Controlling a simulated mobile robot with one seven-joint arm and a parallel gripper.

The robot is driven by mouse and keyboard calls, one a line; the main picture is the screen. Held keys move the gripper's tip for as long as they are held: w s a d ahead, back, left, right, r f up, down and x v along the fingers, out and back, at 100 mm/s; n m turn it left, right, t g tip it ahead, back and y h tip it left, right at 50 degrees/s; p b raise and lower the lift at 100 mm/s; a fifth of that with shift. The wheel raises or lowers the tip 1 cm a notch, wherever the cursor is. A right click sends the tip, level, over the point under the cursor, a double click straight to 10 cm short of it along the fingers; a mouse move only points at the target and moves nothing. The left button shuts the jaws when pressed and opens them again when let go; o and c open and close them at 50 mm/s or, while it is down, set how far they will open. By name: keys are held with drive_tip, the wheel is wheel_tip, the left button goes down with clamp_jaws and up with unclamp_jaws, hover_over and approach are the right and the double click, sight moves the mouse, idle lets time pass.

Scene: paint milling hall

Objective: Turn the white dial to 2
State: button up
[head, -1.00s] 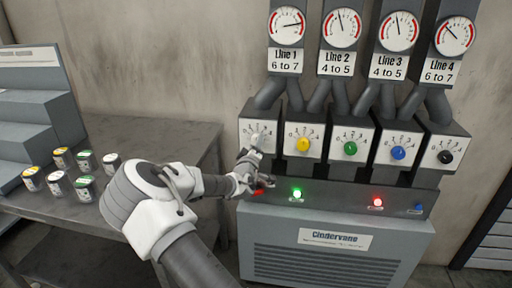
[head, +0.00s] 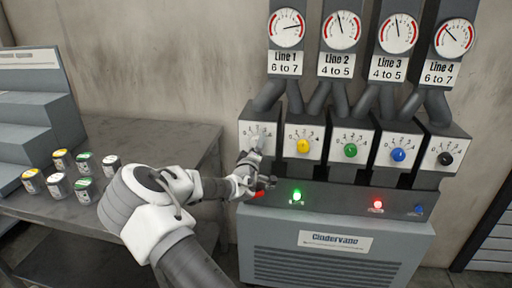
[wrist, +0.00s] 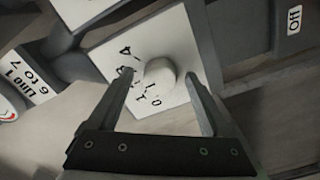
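The white dial (wrist: 159,75) is a round knob on a white square plate (wrist: 181,42) with printed numbers around it. In the wrist view it lies between my gripper's two fingertips (wrist: 158,74), with a visible gap on each side. My gripper is open. One finger covers part of the number scale, and I cannot tell where the dial points. In the head view my gripper (head: 257,150) is in front of the leftmost panel's plate (head: 258,130) and mostly hides the white dial.
Yellow (head: 303,146), green (head: 351,150), blue (head: 398,155) and black (head: 445,158) dials sit in a row to the right. Gauges for Lines 1 to 4 hang above. A ledge with lit buttons (head: 297,196) is just below my gripper. Several paint cans (head: 58,186) stand on the left table.

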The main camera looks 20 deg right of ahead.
drive_tip(key=p+v, duration=0.1)
drive_tip(key=v, duration=1.6)
drive_tip(key=shift+s+p, duration=0.2)
drive_tip(key=shift+p, duration=0.15)
drive_tip(key=shift+a, duration=0.15)
